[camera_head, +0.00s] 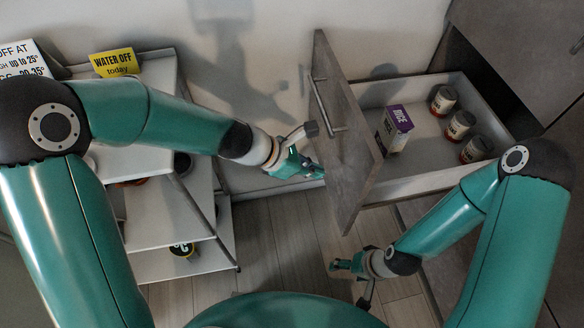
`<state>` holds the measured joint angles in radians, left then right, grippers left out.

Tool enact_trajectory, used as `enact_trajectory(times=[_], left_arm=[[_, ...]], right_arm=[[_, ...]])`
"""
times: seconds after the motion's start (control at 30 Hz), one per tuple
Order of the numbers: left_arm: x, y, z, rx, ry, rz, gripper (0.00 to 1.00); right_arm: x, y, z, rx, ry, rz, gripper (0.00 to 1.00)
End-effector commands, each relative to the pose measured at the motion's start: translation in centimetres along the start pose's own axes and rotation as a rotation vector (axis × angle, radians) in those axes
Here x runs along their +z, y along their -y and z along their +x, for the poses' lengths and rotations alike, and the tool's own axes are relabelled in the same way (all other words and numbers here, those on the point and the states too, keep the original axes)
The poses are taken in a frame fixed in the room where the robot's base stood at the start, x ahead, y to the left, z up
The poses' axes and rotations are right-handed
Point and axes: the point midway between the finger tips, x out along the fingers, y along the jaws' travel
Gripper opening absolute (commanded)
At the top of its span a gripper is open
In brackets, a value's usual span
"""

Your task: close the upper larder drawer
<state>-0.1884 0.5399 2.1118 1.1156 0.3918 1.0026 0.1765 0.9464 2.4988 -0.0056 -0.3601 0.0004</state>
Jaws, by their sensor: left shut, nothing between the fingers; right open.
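The upper larder drawer (418,158) stands pulled out at the right, with a tall grey front panel (341,130) and a metal bar handle (325,105). Inside it are a purple and white rice box (394,130) and several cans along the far right side. My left gripper (318,172) is shut and empty, with its tips close to the lower left face of the front panel; I cannot tell whether they touch. My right gripper (336,265) is open and empty, low in front of the cabinet, below the drawer.
Grey cabinet fronts (520,45) rise at the upper right. Wooden floor (275,235) lies free between shelf and drawer.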

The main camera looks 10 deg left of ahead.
Motion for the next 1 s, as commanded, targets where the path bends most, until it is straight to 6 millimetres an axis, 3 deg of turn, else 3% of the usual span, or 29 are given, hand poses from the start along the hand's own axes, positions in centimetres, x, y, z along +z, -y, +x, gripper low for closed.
enact_trajectory(times=[0.07,0.13,0.33,0.7,0.73,1.0], left_arm=[[-0.3,0.1,1.9,-0.002,-0.002,0.001,0.0],[1.1,0.0,2.2,0.0,0.0,0.005,0.0],[2.5,0.0,3.6,0.001,-0.001,0.002,0.0],[2.7,-0.1,3.9,0.003,-0.001,-0.001,0.0],[1.5,-0.8,2.7,0.006,-0.001,-0.007,0.0],[2.9,-0.2,4.1,0.007,-0.001,-0.004,0.0]], right_arm=[[0.0,-0.3,0.9,0.0,0.0,0.0,0.77],[0.0,-0.1,0.3,0.0,0.0,0.0,0.77],[0.0,-0.1,0.2,0.0,0.0,0.0,0.77],[0.0,-0.1,0.2,0.0,0.0,0.0,0.77],[-0.1,-0.2,0.2,0.001,-0.002,0.005,0.77],[0.0,-0.1,0.2,0.0,0.0,0.0,0.77]])
